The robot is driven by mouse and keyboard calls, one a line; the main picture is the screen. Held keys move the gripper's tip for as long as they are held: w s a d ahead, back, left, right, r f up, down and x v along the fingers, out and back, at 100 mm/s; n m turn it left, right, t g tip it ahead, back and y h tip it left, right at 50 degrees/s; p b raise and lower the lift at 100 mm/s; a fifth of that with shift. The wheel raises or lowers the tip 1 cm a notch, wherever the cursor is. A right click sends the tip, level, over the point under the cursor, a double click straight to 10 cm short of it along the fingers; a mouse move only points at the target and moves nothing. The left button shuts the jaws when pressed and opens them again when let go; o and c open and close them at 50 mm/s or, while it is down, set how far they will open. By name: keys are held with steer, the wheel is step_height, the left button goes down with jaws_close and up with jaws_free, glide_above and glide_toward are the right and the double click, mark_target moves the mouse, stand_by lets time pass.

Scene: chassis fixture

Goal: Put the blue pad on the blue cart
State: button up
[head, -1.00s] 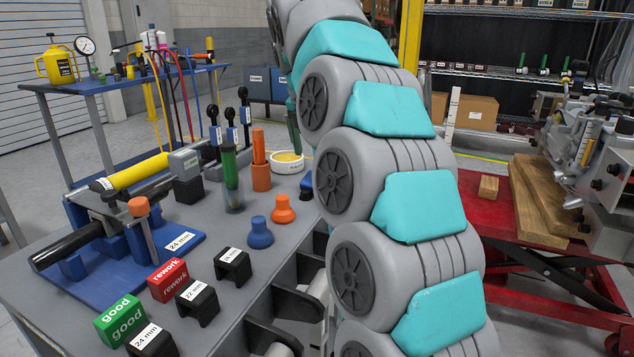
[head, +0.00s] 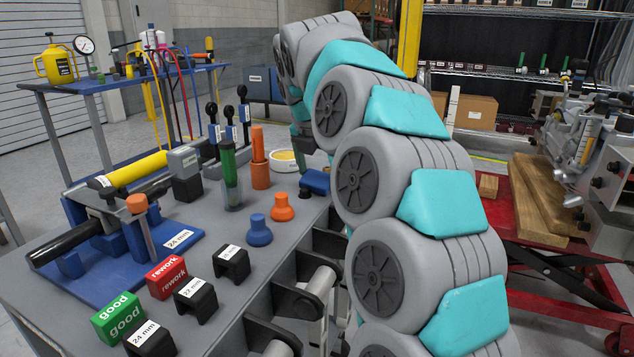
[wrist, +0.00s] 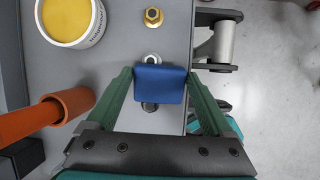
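The blue pad (head: 315,181) lies on the grey bench top near its right edge, partly hidden by my arm in the head view. In the wrist view the blue pad (wrist: 160,84) sits between the two green fingers of my gripper (wrist: 160,74). The fingers are spread, one on each side of it, with what looks like a narrow gap at each side. In the head view my gripper (head: 306,150) is just above and behind the pad, mostly hidden. The blue cart (head: 130,78) stands at the back left, its blue top carrying several items.
Near the pad stand a white tub with yellow contents (head: 287,160), an orange cylinder (head: 260,172) and an orange knob (head: 283,208). The wrist view shows a brass nut (wrist: 153,16) and a steel nut (wrist: 152,58). A red cart (head: 490,215) with wood stands right.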

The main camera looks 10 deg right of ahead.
mark_target(319, 175)
steer(key=c, duration=1.1)
steer(key=shift+r, duration=0.1)
steer(key=shift+r, duration=1.75)
steer(key=s+d, duration=0.2)
steer(key=s, duration=0.5)
steer(key=s+d+r, duration=0.1)
steer(key=s+d, duration=0.2)
steer(key=s, duration=0.5)
steer(key=shift+s+r, duration=0.15)
steer(key=shift+r, duration=0.05)
